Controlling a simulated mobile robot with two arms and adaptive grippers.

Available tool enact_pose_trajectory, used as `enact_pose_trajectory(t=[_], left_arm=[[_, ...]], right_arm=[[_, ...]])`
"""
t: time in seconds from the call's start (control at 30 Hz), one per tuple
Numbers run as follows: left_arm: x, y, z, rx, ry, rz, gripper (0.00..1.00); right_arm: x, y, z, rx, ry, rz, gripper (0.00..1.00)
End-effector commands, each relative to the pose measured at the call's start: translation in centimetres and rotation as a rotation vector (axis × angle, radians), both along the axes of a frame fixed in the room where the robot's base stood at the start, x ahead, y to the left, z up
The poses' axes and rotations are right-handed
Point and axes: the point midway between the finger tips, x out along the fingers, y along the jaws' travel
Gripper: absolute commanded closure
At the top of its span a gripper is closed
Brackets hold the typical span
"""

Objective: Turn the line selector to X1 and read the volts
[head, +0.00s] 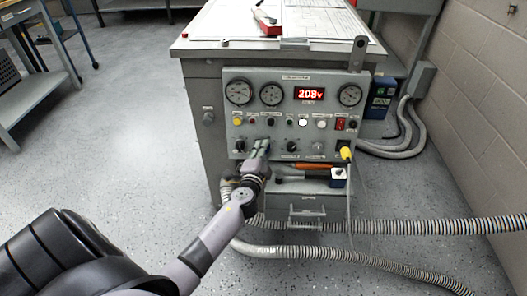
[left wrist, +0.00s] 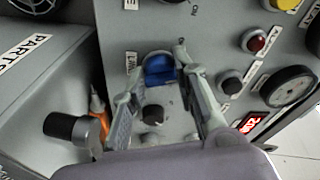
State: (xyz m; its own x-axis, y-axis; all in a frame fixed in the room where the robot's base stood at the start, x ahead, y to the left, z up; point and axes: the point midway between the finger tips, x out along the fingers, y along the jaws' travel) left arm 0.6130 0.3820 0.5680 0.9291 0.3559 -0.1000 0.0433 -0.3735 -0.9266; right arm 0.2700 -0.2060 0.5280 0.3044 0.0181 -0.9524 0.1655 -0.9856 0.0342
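The grey test panel (head: 293,110) stands on the front of the bench. Its red display (head: 311,94) reads 208V; part of it shows in the left wrist view (left wrist: 250,122). Several knobs line its lower row, among them a black knob (head: 292,146). My left gripper (head: 262,146) is at the lower row, left of that black knob. In the left wrist view its fingers are apart, with a blue part (left wrist: 160,68) and a dark knob (left wrist: 152,115) showing between them. My right gripper is out of view.
Round gauges (head: 239,92) sit along the panel top. A yellow plug (head: 347,153) with a cable is at its lower right. An open shelf with tools (head: 312,167) lies below. Ribbed hoses (head: 400,227) cross the floor. A block wall (head: 480,90) bounds the right.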

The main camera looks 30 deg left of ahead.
Motion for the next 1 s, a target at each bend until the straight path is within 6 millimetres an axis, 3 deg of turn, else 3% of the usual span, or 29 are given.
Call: enact_pose_trajectory(t=[0.3, 0.67, 0.77, 1.0], left_arm=[[0.0, 0.0, 0.0, -0.001, 0.001, 0.0, 0.53], [-0.4, -0.2, 0.0, -0.002, 0.0, 0.0, 0.53], [-1.6, -0.6, 0.0, -0.003, 0.001, 0.0, 0.53], [-6.3, -2.5, 0.5, -0.005, 0.002, 0.0, 0.53]], right_arm=[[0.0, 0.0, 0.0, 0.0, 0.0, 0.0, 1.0], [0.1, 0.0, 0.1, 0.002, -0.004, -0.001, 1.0], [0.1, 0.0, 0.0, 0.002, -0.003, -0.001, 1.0], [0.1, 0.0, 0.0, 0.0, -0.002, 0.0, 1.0]])
